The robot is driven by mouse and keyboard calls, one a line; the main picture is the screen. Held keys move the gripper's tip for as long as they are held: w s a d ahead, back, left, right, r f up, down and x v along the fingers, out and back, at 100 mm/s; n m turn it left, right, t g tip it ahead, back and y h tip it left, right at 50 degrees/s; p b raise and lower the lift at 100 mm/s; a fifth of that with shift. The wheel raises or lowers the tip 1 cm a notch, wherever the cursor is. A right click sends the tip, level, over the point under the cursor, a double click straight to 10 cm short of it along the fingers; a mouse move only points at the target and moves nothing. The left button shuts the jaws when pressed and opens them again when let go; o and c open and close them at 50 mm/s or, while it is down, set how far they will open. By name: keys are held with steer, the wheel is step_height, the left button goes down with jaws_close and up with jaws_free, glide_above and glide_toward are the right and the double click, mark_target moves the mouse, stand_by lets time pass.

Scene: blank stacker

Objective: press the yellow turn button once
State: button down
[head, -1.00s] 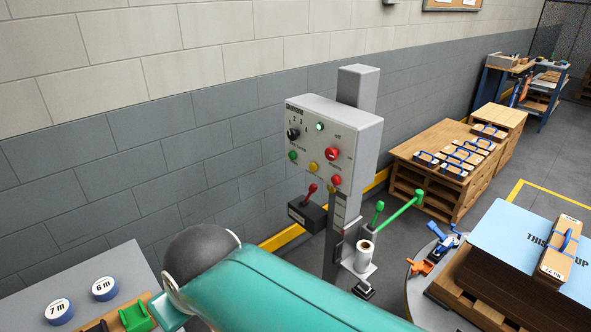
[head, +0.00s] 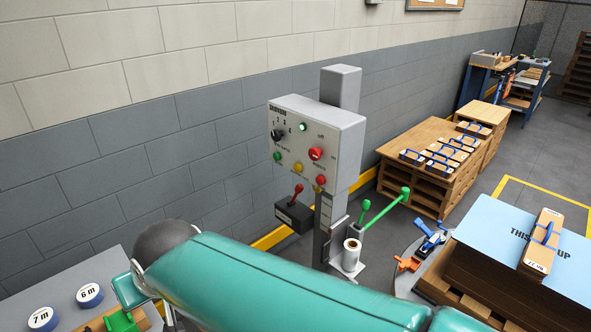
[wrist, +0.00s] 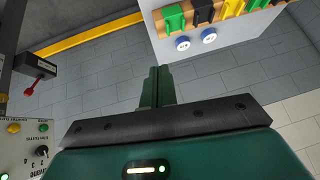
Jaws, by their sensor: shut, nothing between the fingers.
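The yellow button (head: 298,168) sits in the lower row of the grey control box (head: 312,130), between a green button and a red one. In the wrist view the yellow button (wrist: 13,128) shows at the left edge, on the panel seen upside down. In the head view my teal arm crosses the front, and the fingertips cannot be made out.
A red lever (head: 297,193) on a dark box sits below the panel, with green-knobbed levers (head: 402,195) to its right. A bench (wrist: 235,30) with coloured holders and tape rolls stands at the left. A blue-topped stack (head: 500,235) stands at the right. The block wall is behind.

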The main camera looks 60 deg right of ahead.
mark_target(298, 168)
steer(key=w+d+f+m+t+h, duration=0.3)
steer(key=w+d+m+t+h, duration=0.2)
steer(key=w+d+m, duration=0.85)
steer(key=s+d+f+m+h, duration=0.1)
steer(key=d+h, duration=0.3)
steer(key=d, duration=0.5)
steer(key=s+d+f+m+g+h, duration=0.1)
steer(key=d+m+h, duration=0.3)
steer(key=d, duration=0.5)
steer(key=s+d+f+m+h, duration=0.2)
steer(key=s+d+h, duration=0.1)
steer(key=d, duration=0.6)
steer(key=shift+s+g+h, duration=0.25)
steer(key=shift+g+h, duration=0.05)
steer(key=shift+h, duration=0.5)
steer(key=shift+d, duration=0.1)
steer(key=s+d, duration=0.1)
steer(key=d, duration=0.7)
steer(key=shift+s+d, duration=0.25)
steer(key=shift+s, duration=0.15)
steer(key=shift+s+d, duration=0.1)
steer(key=shift+d, duration=0.3)
